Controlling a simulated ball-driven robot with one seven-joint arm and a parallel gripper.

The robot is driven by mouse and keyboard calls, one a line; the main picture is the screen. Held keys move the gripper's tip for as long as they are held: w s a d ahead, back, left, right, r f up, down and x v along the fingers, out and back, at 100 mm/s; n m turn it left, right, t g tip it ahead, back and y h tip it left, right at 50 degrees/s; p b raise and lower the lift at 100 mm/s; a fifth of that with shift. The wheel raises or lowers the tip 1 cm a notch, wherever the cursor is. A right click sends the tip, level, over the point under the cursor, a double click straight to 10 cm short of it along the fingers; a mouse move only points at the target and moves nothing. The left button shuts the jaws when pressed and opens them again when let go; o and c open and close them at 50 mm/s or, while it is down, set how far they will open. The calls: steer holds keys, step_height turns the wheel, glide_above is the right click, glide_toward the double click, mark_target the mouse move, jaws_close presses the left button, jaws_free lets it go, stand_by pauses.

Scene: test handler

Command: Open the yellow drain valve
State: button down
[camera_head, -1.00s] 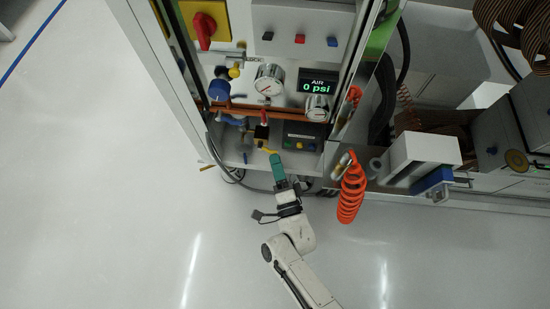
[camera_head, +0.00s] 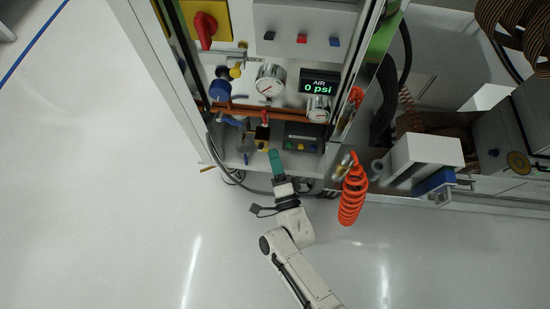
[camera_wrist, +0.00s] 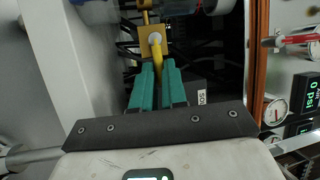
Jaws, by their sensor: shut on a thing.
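The yellow drain valve (camera_wrist: 157,52) has a long yellow handle on a round pale hub in the wrist view. The green fingers of my gripper (camera_wrist: 158,68) stand on either side of the handle's near end, and the gripper is shut on it. In the head view my gripper (camera_head: 275,154) reaches into the low front of the cabinet, and little of the handle can be made out there. The part of the handle between the fingers is partly hidden.
An air display (camera_head: 319,87) reads 0 psi. An orange coiled hose (camera_head: 352,195) hangs to the right. The floor in front is clear.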

steer(key=shift+r+p, duration=0.15)
steer(key=shift+p, duration=0.25)
steer(key=a+r+n+g+h+p, duration=0.1)
steer(key=n+p, duration=0.3)
steer(key=p, duration=0.2)
steer(key=a+r+n+g+h+p, duration=0.1)
steer(key=r+n+g+h+p, duration=0.1)
steer(key=n+p, duration=0.3)
steer(key=a+r+n+g+h+p, duration=0.1)
steer(key=n+g+p, duration=0.1)
steer(key=n+p, duration=0.3)
steer(key=shift+a+r+h+p, duration=0.25)
steer(key=shift+a+h+p, duration=0.15)
steer(key=shift+p, duration=1.75)
steer(key=shift+a+n+h, duration=0.15)
steer(key=shift+n+h, duration=0.15)
steer(key=shift+n, duration=0.1)
steer(key=c, duration=1.2)
jaws_free()
steer(key=shift+o, duration=0.2)
